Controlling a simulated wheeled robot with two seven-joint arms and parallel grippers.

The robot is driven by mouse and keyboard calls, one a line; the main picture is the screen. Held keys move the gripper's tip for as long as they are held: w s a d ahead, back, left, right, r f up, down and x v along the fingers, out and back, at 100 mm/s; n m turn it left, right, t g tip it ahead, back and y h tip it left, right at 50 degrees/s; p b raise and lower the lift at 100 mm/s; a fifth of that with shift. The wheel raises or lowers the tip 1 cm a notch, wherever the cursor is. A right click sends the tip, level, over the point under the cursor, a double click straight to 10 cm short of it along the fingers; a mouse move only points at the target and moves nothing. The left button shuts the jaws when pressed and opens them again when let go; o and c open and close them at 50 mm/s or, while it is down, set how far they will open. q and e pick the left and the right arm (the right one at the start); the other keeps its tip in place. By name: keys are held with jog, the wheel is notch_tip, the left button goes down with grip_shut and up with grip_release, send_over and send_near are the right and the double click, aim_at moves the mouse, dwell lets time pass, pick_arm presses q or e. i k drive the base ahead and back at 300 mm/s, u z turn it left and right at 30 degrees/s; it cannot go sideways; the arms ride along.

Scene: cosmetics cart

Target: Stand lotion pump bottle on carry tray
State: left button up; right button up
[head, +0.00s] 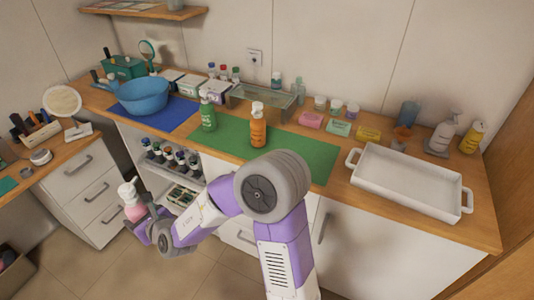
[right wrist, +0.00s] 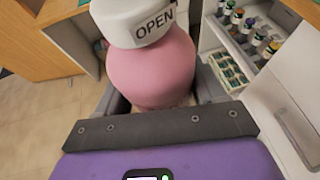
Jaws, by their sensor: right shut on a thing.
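A pink bottle with a white top (head: 133,211) is held by my right gripper (head: 146,226) at the lower left, in front of the cabinets and off the counter. In the right wrist view the pink bottle (right wrist: 152,68) sits between the jaws, and its white collar reads "OPEN". It looks roughly upright in the head view. The white carry tray (head: 366,183) with two end handles lies on the counter at the right, and looks empty. My left gripper is not in view.
A green mat (head: 305,155) bears an orange bottle (head: 258,130) and a green bottle (head: 208,115). A blue bowl (head: 143,96) stands on a blue mat. An open shelf (head: 180,175) holds small bottles.

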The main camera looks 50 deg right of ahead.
aim_at(384, 175)
jog(key=z, duration=2.2)
jog(key=i, duration=1)
